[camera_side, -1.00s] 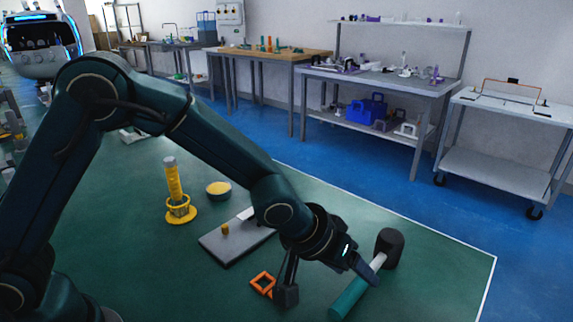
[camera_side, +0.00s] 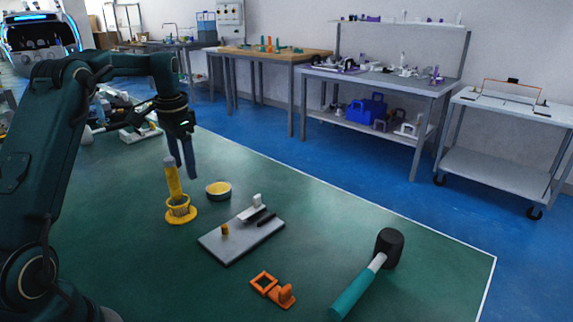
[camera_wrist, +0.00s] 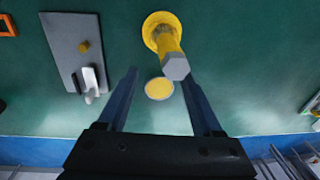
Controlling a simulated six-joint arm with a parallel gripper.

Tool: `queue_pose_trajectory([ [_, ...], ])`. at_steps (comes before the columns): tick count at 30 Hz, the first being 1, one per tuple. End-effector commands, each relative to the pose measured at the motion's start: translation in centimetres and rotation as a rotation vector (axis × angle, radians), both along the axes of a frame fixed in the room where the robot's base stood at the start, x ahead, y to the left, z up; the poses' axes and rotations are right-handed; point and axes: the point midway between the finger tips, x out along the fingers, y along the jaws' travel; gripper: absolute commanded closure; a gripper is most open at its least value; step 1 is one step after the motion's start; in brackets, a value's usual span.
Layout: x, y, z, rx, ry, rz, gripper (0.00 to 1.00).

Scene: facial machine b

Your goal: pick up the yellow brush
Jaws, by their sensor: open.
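The yellow brush (camera_side: 172,178) stands upright in a round yellow holder (camera_side: 181,212) on the green table. In the wrist view the brush (camera_wrist: 168,44) shows its grey hexagonal end toward the camera, and the holder (camera_wrist: 153,22) lies around its base. My gripper (camera_side: 182,172) is open and points down, close to the top of the brush in the side view. In the wrist view the brush end lies ahead of the gap between my fingers (camera_wrist: 160,80), nearer the right finger. Nothing is held.
A round yellow-topped tin (camera_side: 218,190) stands right of the brush. A grey plate (camera_side: 240,240) with small parts, an orange bracket (camera_side: 275,289) and a hammer (camera_side: 368,275) lie further right. Clutter (camera_side: 128,120) lies behind my gripper.

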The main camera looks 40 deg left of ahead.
Motion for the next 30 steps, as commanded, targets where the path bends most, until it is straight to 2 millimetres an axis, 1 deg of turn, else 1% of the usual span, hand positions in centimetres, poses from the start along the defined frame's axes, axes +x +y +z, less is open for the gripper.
queue_pose_trajectory([
  [1, -0.9, 1.0, 0.3, -0.011, 0.012, 0.001, 0.33],
  [3, -1.9, 1.2, -0.1, -0.052, 0.039, 0.025, 0.33],
  [6, -2.6, 1.2, -0.5, -0.082, 0.054, 0.045, 0.33],
  [10, -2.7, 1.2, -1.6, -0.09, 0.06, 0.048, 0.33],
  [15, -2.7, 1.1, -3.7, -0.09, 0.061, 0.048, 0.33],
  [19, -2.7, 1.2, -5.0, -0.087, 0.058, 0.048, 0.33],
  [23, -2.6, 1.2, -5.5, -0.086, 0.057, 0.048, 0.33],
  [29, -2.6, 1.2, -5.6, -0.085, 0.056, 0.048, 0.33],
  [30, -2.6, 1.2, -5.5, -0.085, 0.056, 0.048, 0.41],
])
